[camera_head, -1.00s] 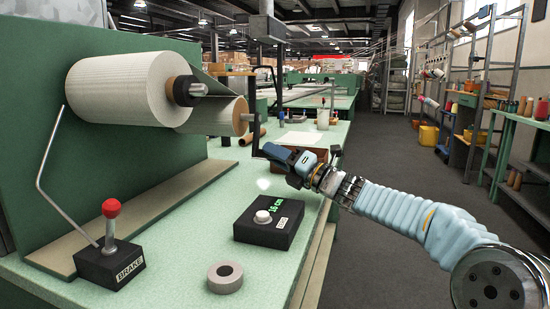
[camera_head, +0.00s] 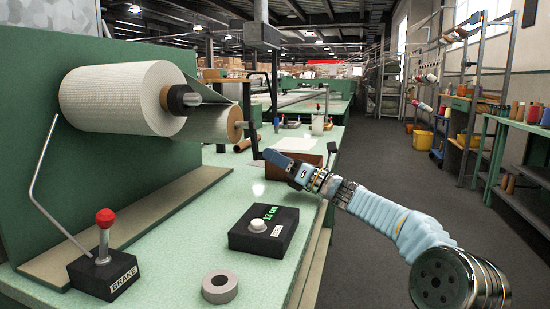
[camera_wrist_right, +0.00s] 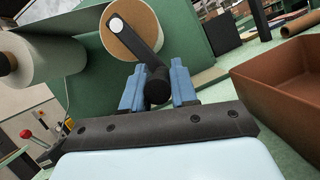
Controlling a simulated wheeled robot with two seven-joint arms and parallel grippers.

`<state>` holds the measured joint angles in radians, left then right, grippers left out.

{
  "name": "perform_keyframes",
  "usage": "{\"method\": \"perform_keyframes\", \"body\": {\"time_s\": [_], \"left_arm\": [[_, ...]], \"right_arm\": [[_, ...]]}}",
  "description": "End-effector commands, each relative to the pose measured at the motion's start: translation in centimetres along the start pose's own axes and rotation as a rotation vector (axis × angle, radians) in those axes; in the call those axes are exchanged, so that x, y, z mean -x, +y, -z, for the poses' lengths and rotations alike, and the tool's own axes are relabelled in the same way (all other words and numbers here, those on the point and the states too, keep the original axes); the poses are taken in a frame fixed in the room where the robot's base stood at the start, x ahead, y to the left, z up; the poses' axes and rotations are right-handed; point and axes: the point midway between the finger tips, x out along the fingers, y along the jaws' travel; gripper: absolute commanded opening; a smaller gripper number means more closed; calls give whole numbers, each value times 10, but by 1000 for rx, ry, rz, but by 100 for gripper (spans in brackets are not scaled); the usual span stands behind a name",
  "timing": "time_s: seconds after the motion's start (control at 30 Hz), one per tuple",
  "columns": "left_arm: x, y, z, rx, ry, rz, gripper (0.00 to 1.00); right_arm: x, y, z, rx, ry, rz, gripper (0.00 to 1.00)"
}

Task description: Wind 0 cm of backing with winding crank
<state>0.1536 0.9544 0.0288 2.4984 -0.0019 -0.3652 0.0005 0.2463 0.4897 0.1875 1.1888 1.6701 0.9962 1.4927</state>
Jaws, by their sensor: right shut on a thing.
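The black winding crank (camera_head: 253,142) sits at the end of the lower backing roll (camera_head: 212,124). In the right wrist view the crank arm (camera_wrist_right: 141,48) slants down from the roll's core to a round black handle. My right gripper (camera_wrist_right: 157,86) is shut on that handle, with a blue finger on each side. It also shows in the head view (camera_head: 268,156), reaching in from the right. The black counter box (camera_head: 262,232) has a white button, and its green display appears to read 13 cm. My left gripper is not in view.
The large upper roll (camera_head: 125,100) stands against the green panel. The red-knobbed brake lever (camera_head: 105,225) is at front left, with a grey tape ring (camera_head: 220,287) nearby. A brown box (camera_head: 303,150) stands close behind the gripper.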

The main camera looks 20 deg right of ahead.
Motion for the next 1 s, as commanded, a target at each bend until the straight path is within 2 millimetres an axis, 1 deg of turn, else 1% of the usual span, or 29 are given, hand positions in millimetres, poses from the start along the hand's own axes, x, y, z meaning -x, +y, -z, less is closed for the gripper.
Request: {"method": "perform_keyframes", "body": {"time_s": [0.33, 0.37, 0.4, 0.5, 0.73, 0.83, 0.93, 1.0], "left_arm": [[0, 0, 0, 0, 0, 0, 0], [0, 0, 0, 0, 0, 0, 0], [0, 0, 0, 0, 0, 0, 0], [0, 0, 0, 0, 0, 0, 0], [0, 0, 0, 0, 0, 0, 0], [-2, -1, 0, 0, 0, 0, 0], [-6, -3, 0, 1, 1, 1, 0], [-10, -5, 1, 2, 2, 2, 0]], "right_arm": [[0, -1, 0, 2, 0, 1, 0], [0, -1, 0, 2, 0, 1, 29], [0, -1, 0, 2, -1, 1, 35], [0, -1, 0, 2, -1, 1, 48], [0, 0, 0, 2, 0, 0, 48], [5, -1, 0, 3, -1, 1, 48], [18, -2, 2, 2, 0, 2, 48], [32, -3, 2, 3, -1, 5, 48]]}}
